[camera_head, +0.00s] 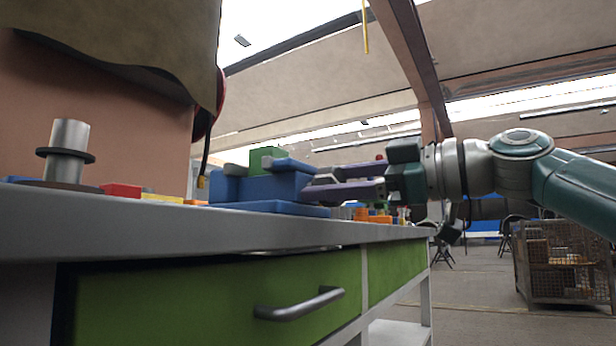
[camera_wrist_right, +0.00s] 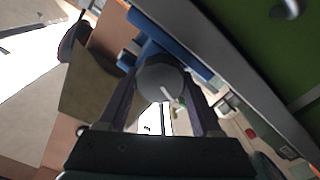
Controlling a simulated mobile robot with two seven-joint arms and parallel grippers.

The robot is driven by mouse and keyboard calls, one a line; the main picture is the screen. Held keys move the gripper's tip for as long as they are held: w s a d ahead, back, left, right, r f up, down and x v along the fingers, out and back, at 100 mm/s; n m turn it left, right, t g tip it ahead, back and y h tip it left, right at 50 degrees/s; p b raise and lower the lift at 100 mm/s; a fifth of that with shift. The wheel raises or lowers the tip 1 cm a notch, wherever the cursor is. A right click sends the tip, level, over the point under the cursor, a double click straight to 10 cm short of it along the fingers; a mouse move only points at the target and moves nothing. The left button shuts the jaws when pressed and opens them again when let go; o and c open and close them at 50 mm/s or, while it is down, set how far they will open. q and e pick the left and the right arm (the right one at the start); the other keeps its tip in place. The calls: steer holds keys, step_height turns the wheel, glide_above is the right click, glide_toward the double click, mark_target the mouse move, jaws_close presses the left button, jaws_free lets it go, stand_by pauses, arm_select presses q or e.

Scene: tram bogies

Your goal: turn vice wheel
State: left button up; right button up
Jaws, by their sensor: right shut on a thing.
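The blue vice (camera_head: 262,188) stands on the grey workbench, with a green block (camera_head: 266,158) between its jaws. My right gripper (camera_head: 318,186) reaches in from the right at the vice's right end. In the right wrist view, a round grey wheel (camera_wrist_right: 162,78) sits between the two dark fingers of my right gripper (camera_wrist_right: 160,84), in front of the blue vice body (camera_wrist_right: 158,42). The fingers are closed on the wheel's sides. In the head view the wheel is mostly hidden by the fingers. My left gripper is not in view.
The bench (camera_head: 200,222) has a green drawer with a grey handle (camera_head: 300,303). A metal cylinder (camera_head: 67,150) and a red block (camera_head: 120,190) stand left of the vice. Small orange parts (camera_head: 378,217) lie near my right gripper. A mesh crate (camera_head: 565,262) stands on the floor at right.

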steer(key=m+p, duration=0.2)
steer(key=m, duration=0.1)
steer(key=shift+r, duration=0.2)
steer(key=shift+m+p, duration=0.4)
steer(key=shift+m, duration=0.6)
steer(key=shift+f, duration=0.1)
steer(key=o, duration=1.4)
steer(key=shift+p+v, duration=0.65)
steer(key=shift+v, duration=4.35)
